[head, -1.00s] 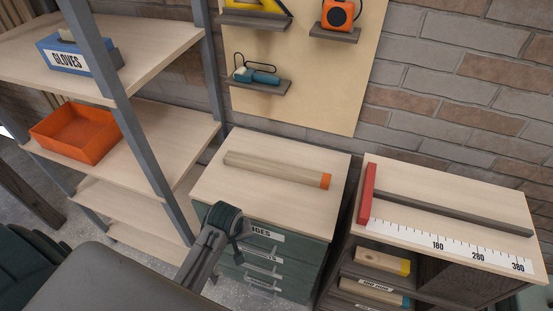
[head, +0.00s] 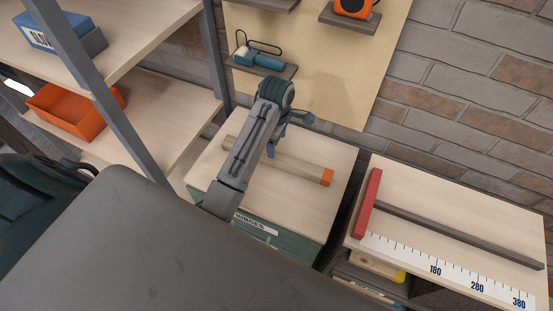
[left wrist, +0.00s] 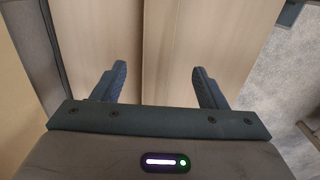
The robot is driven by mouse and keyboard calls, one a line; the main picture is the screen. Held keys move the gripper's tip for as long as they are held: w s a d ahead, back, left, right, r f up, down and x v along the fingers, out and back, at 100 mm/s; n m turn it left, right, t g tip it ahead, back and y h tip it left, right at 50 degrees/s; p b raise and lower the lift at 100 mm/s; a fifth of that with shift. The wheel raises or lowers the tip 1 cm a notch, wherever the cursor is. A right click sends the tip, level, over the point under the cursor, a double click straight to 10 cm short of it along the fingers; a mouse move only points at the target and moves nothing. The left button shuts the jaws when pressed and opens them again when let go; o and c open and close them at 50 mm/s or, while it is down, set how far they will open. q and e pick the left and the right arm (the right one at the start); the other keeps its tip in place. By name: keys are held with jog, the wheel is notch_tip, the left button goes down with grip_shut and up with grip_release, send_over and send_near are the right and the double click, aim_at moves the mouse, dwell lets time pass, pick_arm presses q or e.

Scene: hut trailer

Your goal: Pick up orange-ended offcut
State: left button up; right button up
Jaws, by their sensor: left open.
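The orange-ended offcut (head: 301,169) is a pale wooden bar lying on the top of the drawer cabinet (head: 290,213). Its orange end (head: 327,177) points right, and my left arm hides part of its left half. My left gripper (head: 287,135) is open and empty, above the cabinet top near the offcut's middle. In the left wrist view its two fingers (left wrist: 160,85) stand apart over pale wood with a lengthwise edge between them. I cannot tell there which part is the offcut, and the orange end does not show. My right gripper is not in view.
A shelf rack (head: 160,88) with an orange bin (head: 72,112) stands at the left. A wall board (head: 330,75) carries tools on small ledges behind the cabinet. A measuring bench (head: 440,200) with a red stop (head: 368,204) stands at the right, past a narrow gap.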

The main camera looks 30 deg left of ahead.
aim_at(276, 156)
pick_arm(q)
jog(key=shift+f+b, duration=0.5)
jog(key=shift+f, duration=0.4)
jog(key=shift+w+f+p, duration=0.25)
jog(key=shift+f+p, duration=0.35)
jog(key=shift+f, duration=0.5)
jog(key=shift+w+f, duration=0.15)
jog(key=shift+f, duration=0.1)
jog(key=f+p, duration=0.1)
jog(key=f, duration=0.1)
jog(key=f+p, duration=0.1)
jog(key=f, duration=0.1)
jog(key=shift+s+a+p, duration=0.25)
jog(key=shift+s+p, duration=0.05)
jog(key=shift+p, duration=0.05)
jog(key=shift+f, duration=0.3)
jog(key=shift+w+f, duration=0.15)
jog(key=c, duration=1.2)
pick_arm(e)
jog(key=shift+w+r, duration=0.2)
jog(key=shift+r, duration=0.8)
